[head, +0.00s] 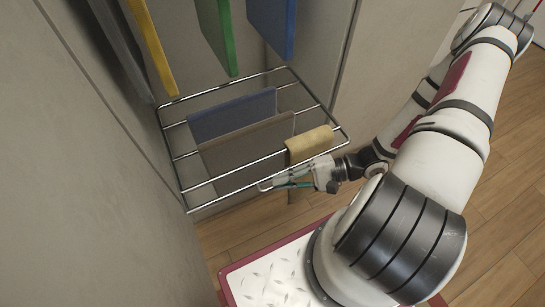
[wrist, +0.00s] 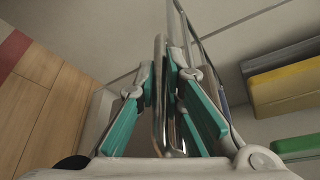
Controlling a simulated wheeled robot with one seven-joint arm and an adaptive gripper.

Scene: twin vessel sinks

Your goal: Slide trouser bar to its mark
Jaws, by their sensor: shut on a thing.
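The trouser bar is a chrome wire rack (head: 173,160) that projects from the cabinet, with several crossbars. A blue cloth (head: 235,114), a grey-brown cloth (head: 245,145) and a short yellow cloth (head: 309,144) hang over it. My gripper (head: 272,186) is at the rack's front edge. In the wrist view its teal-padded fingers (wrist: 163,85) are closed around a narrow metal loop (wrist: 158,95), which looks like the rack's pull handle. The gripper partly hides the loop in the head view. I cannot make out a mark for the rack.
Yellow, green and blue panels (head: 270,28) of hanging cloth are above the rack. The cabinet side wall (head: 100,190) is close on the left. A white-topped, red-edged surface (head: 270,275) is below, and wooden floor (head: 490,220) is open to the right.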

